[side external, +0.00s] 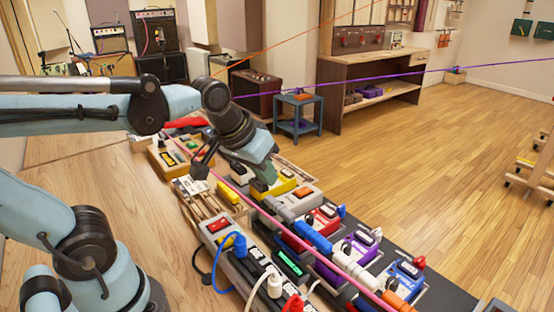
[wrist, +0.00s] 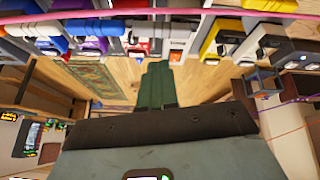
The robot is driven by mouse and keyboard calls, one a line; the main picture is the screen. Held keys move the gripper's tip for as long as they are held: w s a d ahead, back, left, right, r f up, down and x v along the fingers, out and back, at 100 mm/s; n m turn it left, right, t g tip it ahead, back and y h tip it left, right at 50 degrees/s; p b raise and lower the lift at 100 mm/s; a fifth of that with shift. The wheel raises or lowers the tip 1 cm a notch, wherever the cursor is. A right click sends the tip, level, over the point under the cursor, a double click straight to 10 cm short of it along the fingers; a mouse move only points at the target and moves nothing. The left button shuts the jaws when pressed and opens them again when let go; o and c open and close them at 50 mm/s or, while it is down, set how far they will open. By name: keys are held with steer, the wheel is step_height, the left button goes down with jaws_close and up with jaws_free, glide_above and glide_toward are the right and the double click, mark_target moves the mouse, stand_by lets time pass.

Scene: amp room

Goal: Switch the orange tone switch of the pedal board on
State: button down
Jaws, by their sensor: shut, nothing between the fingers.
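The pedal board (side external: 452,296) runs diagonally across the side view and carries a row of coloured pedals. A grey pedal (side external: 285,208) there has a small orange part (side external: 303,192) on top; I cannot tell whether this is the tone switch or which way it is set. My gripper (side external: 262,184) points down over the row, close to the grey pedal and a yellow pedal (side external: 284,179). Contact cannot be made out. In the wrist view my green gripper fingers (wrist: 157,84) are together and empty, with the pedals along the top edge.
A magenta cable (side external: 235,188) stretches diagonally over the pedals. A power strip (side external: 262,268) with blue, white and red plugs lies in front. A red pedal (side external: 322,217), a purple pedal (side external: 358,249) and a blue pedal (side external: 402,278) stand nearby. Open floor lies to the right.

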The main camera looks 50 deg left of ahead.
steer(key=w+a+r+n+g, duration=0.2)
steer(key=w+r+n+g, duration=0.1)
steer(key=w+r+n, duration=0.3)
steer(key=n+g, duration=0.3)
steer(key=n, duration=0.4)
glide_above(299, 192)
steer(key=f, duration=0.1)
steer(key=shift+w+f+n+g, duration=0.2)
steer(key=shift+w+n+g, duration=0.1)
steer(key=shift+w+n, duration=0.25)
steer(key=shift+w+f+n+g, duration=0.15)
steer(key=shift+w+n+g, duration=0.15)
steer(key=shift+w+n, duration=0.25)
steer(key=f, duration=0.4)
steer(key=s+f, duration=0.1)
steer(key=f, duration=0.9)
steer(key=shift+s, duration=0.4)
steer(key=shift+s+f, duration=0.1)
steer(key=shift+f, duration=0.05)
